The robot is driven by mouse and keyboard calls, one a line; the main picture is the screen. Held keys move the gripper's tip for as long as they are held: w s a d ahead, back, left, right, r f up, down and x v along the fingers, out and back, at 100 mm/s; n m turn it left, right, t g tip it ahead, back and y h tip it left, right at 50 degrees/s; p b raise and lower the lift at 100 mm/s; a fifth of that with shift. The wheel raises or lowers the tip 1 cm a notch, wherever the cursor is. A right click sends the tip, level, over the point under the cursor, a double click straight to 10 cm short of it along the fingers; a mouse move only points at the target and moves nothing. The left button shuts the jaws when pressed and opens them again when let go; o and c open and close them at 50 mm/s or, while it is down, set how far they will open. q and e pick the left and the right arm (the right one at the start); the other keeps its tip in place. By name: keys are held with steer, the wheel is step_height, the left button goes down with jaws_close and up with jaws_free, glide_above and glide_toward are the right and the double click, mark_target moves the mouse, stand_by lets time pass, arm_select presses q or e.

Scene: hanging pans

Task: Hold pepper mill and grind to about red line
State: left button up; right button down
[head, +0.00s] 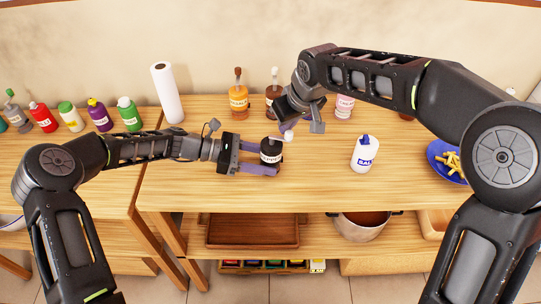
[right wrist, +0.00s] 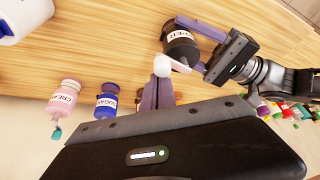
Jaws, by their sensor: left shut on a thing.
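The dark pepper mill (head: 271,153) stands near the front of the wooden table, with a pale label. My left gripper (head: 262,157) is shut on it from the left, with a purple finger on either side. It also shows in the right wrist view (right wrist: 181,47). The mill's pale crank knob (head: 288,136) sticks out to the right of its top. My right gripper (head: 286,127) is above and behind the knob. In the right wrist view its purple fingers (right wrist: 156,92) are together, their tips at the knob (right wrist: 162,66); I cannot tell whether they touch it. I see no red line.
A white salt bottle (head: 364,156) stands right of the mill. A blue plate of fries (head: 441,161) is farther right. Several bottles and a paper roll (head: 167,92) line the back. A pot (head: 361,224) and a wooden tray (head: 252,231) sit on the lower shelf.

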arm_select(q)
steer(key=shift+r, duration=0.1)
arm_select(e)
steer(key=shift+s+d, duration=0.1)
steer(key=shift+s, duration=0.05)
steer(key=shift+s+d, duration=0.1)
steer(key=shift+s, duration=0.2)
arm_select(q)
steer(key=shift+w, duration=0.1)
arm_select(e)
steer(key=shift+s+d, duration=0.15)
steer(key=shift+s, duration=0.35)
stand_by(0.7)
steer(key=shift+s, duration=0.45)
steer(key=shift+w, duration=0.15)
stand_by(0.4)
steer(key=shift+w, duration=0.45)
steer(key=shift+r, duration=3.5)
